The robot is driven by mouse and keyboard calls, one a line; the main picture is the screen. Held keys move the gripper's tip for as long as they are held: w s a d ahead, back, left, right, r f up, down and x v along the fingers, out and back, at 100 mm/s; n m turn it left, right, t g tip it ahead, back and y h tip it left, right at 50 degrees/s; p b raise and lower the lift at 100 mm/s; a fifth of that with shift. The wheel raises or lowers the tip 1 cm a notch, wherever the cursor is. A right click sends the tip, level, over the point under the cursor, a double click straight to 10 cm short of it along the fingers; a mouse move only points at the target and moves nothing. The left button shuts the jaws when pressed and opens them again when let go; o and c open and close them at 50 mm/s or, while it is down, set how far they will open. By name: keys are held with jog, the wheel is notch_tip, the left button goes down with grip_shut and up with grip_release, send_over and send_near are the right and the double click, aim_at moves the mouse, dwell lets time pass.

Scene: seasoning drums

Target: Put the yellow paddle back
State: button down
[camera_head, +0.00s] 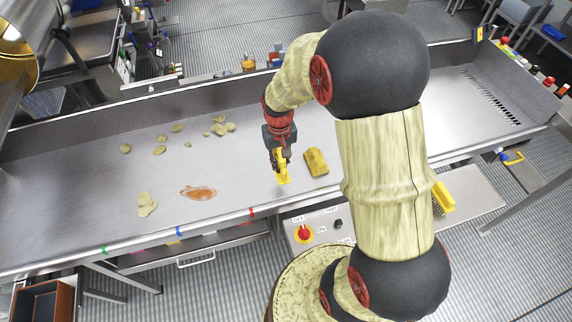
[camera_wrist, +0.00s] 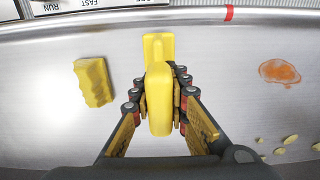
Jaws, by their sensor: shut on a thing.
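The yellow paddle (camera_head: 283,174) is in my gripper (camera_head: 280,158), above the front part of the long metal table (camera_head: 238,165). In the wrist view, the fingers of my gripper (camera_wrist: 158,105) press on both sides of the paddle's yellow handle (camera_wrist: 159,90). A wider flat yellow part (camera_wrist: 158,45) shows beyond the handle. I cannot tell whether the paddle touches the metal.
A yellow sponge-like block (camera_head: 316,161) lies just right of the paddle. An orange spill (camera_head: 198,192) and several pale chips (camera_head: 147,204) lie to the left. A control box with a red knob (camera_head: 304,233) is at the front edge. A yellow brush-like thing (camera_head: 443,197) is at right.

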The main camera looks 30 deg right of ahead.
jog(key=w+d+f, duration=0.1)
jog(key=f, duration=0.1)
jog(key=w+d+f, duration=0.1)
jog(key=f, duration=0.1)
jog(key=w+d+f, duration=0.2)
jog(key=shift+f+b, duration=0.2)
jog(key=shift+b, duration=0.2)
jog(key=shift+w+d+f, duration=0.1)
jog(key=shift+f, duration=1.4)
jog(key=shift+f+b, duration=0.1)
jog(key=shift+b, duration=0.2)
jog(key=c, duration=1.7)
grip_release()
jog(key=shift+c, duration=0.2)
